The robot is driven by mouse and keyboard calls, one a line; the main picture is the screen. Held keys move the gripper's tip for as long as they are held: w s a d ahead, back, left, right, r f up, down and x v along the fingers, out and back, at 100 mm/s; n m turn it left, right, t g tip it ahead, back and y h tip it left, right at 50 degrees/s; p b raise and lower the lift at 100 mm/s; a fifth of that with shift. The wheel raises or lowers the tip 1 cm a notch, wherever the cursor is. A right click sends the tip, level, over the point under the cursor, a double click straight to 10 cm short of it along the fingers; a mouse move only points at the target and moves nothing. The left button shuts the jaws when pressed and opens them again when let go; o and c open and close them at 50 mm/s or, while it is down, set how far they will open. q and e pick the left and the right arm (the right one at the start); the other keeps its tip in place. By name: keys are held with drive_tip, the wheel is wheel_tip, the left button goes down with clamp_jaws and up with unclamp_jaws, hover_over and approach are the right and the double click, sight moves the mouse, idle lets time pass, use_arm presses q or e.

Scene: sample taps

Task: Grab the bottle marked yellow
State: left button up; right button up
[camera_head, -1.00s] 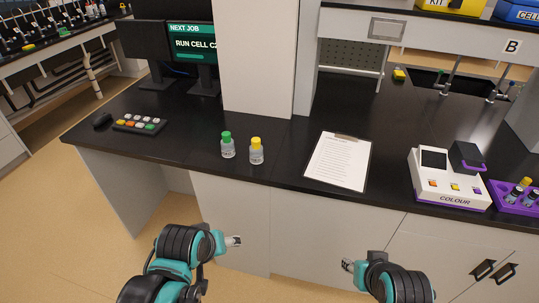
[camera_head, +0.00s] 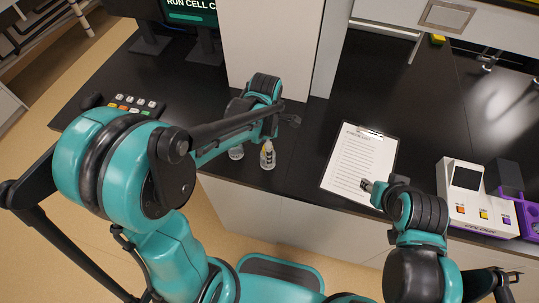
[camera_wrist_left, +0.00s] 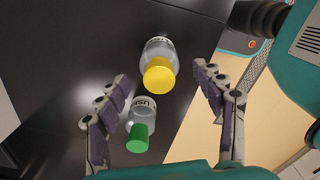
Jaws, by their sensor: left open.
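The bottle with the yellow cap (camera_wrist_left: 158,72) stands on the black counter, ahead of my left gripper (camera_wrist_left: 161,77) in the left wrist view. The bottle with the green cap (camera_wrist_left: 140,136) stands beside it, nearer the left finger. My left gripper is open, its fingers spread to either side in that view, holding nothing. In the head view, the clear yellow-capped bottle's body (camera_head: 268,157) shows below my left arm, which hides its cap.
A clipboard (camera_head: 350,160) lies right of the bottles. A white colour device (camera_head: 470,208) and a purple rack (camera_head: 525,222) stand farther right. A button pad (camera_head: 135,105) is at the left. A white pillar (camera_head: 265,45) rises behind the bottles.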

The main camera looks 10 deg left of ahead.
use_arm(q)
drive_tip(key=f, duration=0.1)
drive_tip(key=f+b, duration=0.1)
drive_tip(key=f, duration=0.2)
drive_tip(key=shift+w+d+f, duration=0.15)
drive_tip(key=shift+d, duration=0.15)
drive_tip(key=shift+a+f+b, duration=0.1)
drive_tip(key=shift+f+b, duration=0.2)
drive_tip(key=shift+f, duration=0.1)
drive_tip(key=c, duration=1.2)
